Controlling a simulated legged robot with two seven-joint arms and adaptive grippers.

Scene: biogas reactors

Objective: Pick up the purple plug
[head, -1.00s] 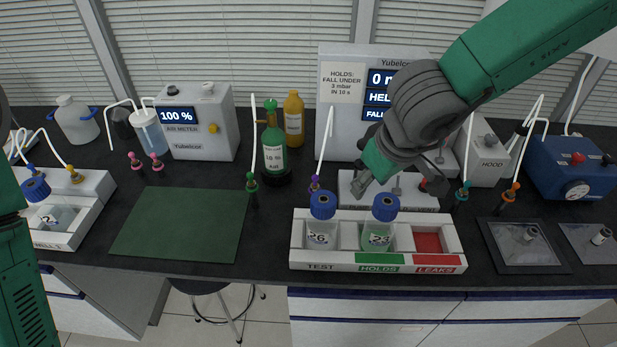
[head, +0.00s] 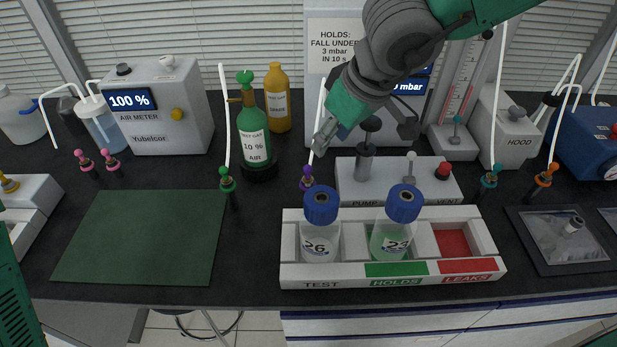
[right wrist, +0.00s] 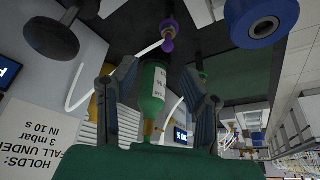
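The purple plug (head: 307,182) stands upright on the dark bench behind the test rack, with a white tube rising from it. In the right wrist view the purple plug (right wrist: 168,36) shows at the top, beyond the fingertips. My right gripper (head: 365,142) is open and empty, above and a little behind and right of the plug, not touching it. Its spread fingers also show in the right wrist view (right wrist: 157,85), with the green gas bottle (right wrist: 152,88) visible between them in the background. My left arm shows at the lower left edge of the head view; its gripper is out of view.
The white rack (head: 345,274) holds two blue-capped bottles, 26 (head: 320,225) and 24 (head: 392,238), in front of the plug. The pump box (head: 390,185) is right of it. The green plug (head: 228,184) and gas bottle (head: 254,135) stand left. The green mat (head: 140,240) is clear.

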